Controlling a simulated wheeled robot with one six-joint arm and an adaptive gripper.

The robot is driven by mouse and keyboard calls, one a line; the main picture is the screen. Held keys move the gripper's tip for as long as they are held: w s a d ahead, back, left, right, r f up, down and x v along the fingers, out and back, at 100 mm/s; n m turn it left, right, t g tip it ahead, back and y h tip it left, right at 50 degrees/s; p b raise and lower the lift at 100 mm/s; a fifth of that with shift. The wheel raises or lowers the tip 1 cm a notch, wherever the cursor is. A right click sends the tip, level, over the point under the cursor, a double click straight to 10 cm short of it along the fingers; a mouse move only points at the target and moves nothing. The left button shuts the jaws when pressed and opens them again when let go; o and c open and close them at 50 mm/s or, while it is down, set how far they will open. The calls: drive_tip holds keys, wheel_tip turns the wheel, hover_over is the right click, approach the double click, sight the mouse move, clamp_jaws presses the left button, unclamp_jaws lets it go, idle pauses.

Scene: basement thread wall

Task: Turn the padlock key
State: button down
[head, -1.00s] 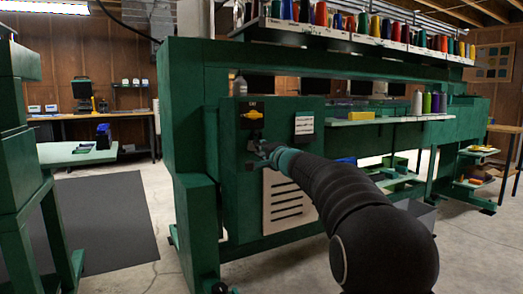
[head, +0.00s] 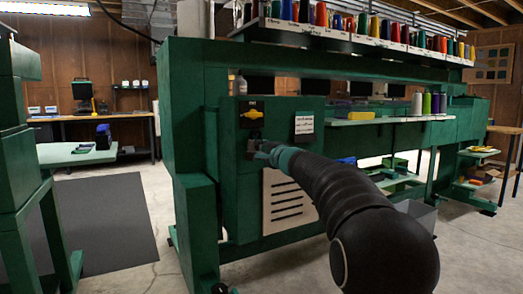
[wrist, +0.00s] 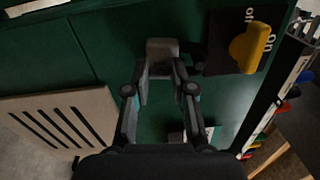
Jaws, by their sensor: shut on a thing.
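A small grey block, seemingly the padlock (wrist: 162,47), sits against the green cabinet face in the wrist view. My gripper (wrist: 162,73) is at its near side, with both fingertips closed in on something narrow there. The key is not distinct; the fingertips hide it, and I cannot tell its angle. In the head view my gripper (head: 262,150) reaches the cabinet door below the yellow rotary switch (head: 254,114). The switch also shows at the upper right of the wrist view (wrist: 252,48), on a black plate with "On" and "off" lettering.
A slotted cream vent panel (head: 287,202) is below my gripper on the green cabinet (head: 234,200). A white label (head: 304,125) is right of the switch. Thread spools line the shelf above. The floor to the left has a dark mat (head: 105,215).

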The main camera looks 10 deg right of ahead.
drive_tip(key=c, duration=1.2)
unclamp_jaws()
drive_tip(key=shift+c, duration=0.2)
drive_tip(key=v, duration=1.2)
